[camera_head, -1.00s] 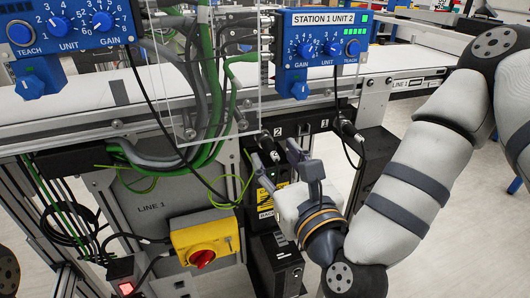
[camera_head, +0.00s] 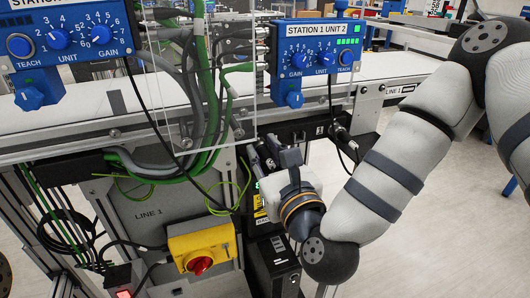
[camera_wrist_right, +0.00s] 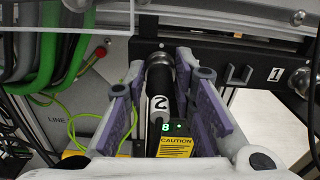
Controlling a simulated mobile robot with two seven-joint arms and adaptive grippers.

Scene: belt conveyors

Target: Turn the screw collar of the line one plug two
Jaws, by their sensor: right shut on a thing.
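Plug two of line one (camera_wrist_right: 159,84) is a black cylinder with a white "2" label in the right wrist view. Its silver collar (camera_wrist_right: 160,59) meets the dark rail at the top. My right gripper (camera_wrist_right: 162,68) has its purple-padded fingers on both sides of the plug and is shut on it near the collar. In the head view my right gripper (camera_head: 272,146) reaches up to the rail from below and hides most of the plug. My left gripper is not in view.
Plug one (camera_head: 339,132) hangs right of the gripper, by the "1" label. A blue Station 1 Unit 2 box (camera_head: 315,58) sits above. Green and grey cables (camera_head: 205,130) and a yellow box with a red knob (camera_head: 203,246) are to the left.

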